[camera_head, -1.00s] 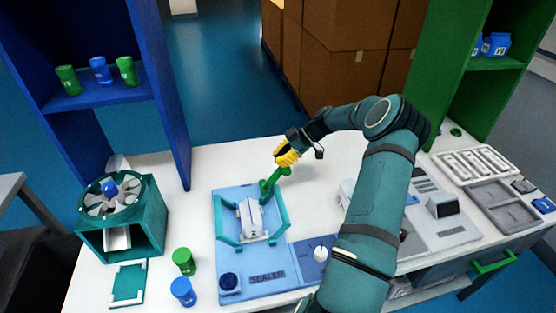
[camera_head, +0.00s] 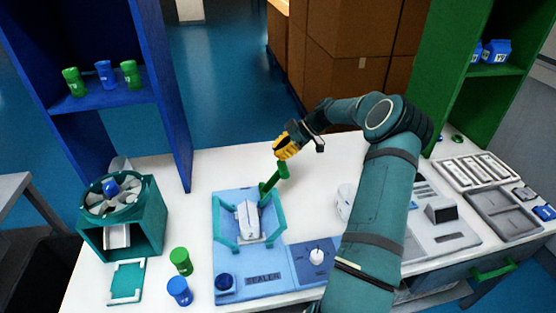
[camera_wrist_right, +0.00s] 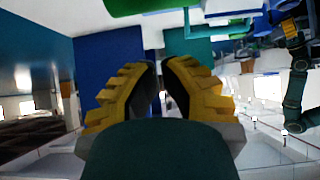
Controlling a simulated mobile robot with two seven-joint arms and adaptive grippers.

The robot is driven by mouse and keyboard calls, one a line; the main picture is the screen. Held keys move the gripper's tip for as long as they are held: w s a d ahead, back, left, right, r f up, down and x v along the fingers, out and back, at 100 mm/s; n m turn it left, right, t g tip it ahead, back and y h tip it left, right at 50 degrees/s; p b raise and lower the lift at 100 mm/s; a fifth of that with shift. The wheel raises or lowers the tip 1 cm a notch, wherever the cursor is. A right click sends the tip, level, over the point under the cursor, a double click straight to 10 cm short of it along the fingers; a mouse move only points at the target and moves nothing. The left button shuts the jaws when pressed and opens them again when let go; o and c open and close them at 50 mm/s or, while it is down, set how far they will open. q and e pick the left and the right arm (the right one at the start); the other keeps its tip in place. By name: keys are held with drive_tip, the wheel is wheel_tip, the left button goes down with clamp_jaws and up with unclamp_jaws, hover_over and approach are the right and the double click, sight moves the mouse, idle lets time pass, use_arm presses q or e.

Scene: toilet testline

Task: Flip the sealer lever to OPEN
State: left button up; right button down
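The sealer (camera_head: 262,279) is a light blue panel on the white table with a teal frame around a white block (camera_head: 248,219). Its green lever (camera_head: 272,182) rises from the frame's far right corner, tilted up and to the right. My right gripper (camera_head: 281,156), with yellow fingers, is just above the lever's top end; I cannot tell whether they touch. In the right wrist view the fingers (camera_wrist_right: 160,70) are close together with only a narrow gap and nothing visibly held. A green piece shows beyond them at the top.
A teal fan unit (camera_head: 120,220) stands at the left. A green cup (camera_head: 181,261) and a blue cup (camera_head: 180,291) stand left of the sealer. A white knob (camera_head: 316,257) is on its right part. Grey trays (camera_head: 500,213) lie far right. The table behind the sealer is clear.

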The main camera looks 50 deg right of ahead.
drive_tip(key=v, duration=0.6)
drive_tip(key=shift+w+d+f, duration=0.1)
drive_tip(key=shift+d+f, duration=0.1)
